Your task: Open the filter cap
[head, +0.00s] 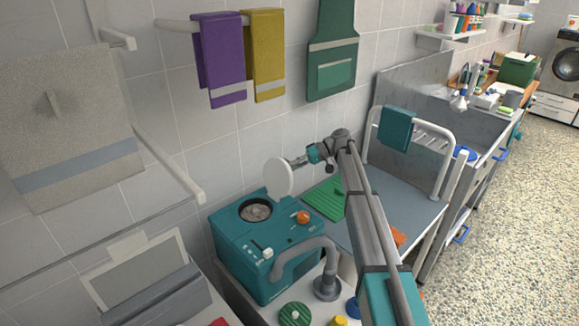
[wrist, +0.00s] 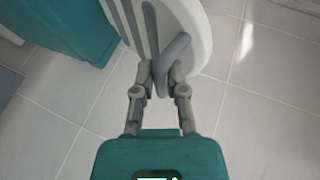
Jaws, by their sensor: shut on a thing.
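The filter cap (head: 279,177) is a white disc standing on edge above the back of the teal machine (head: 262,258). The round opening (head: 256,210) in the machine's top is uncovered, with something greyish inside. My gripper (head: 298,162) is at the cap's right side. In the wrist view the fingers of my gripper (wrist: 160,78) are shut on the grey bar handle (wrist: 171,58) of the cap (wrist: 199,30). Part of the machine (wrist: 75,25) shows at the upper left there. I cannot tell whether a hinge still joins the cap to the machine.
An orange knob (head: 303,217) and a curved grey pipe (head: 292,258) are on the machine's right and front. A green mat (head: 325,199) lies on the grey table to the right. Purple (head: 220,60) and yellow (head: 265,55) towels hang on the wall above.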

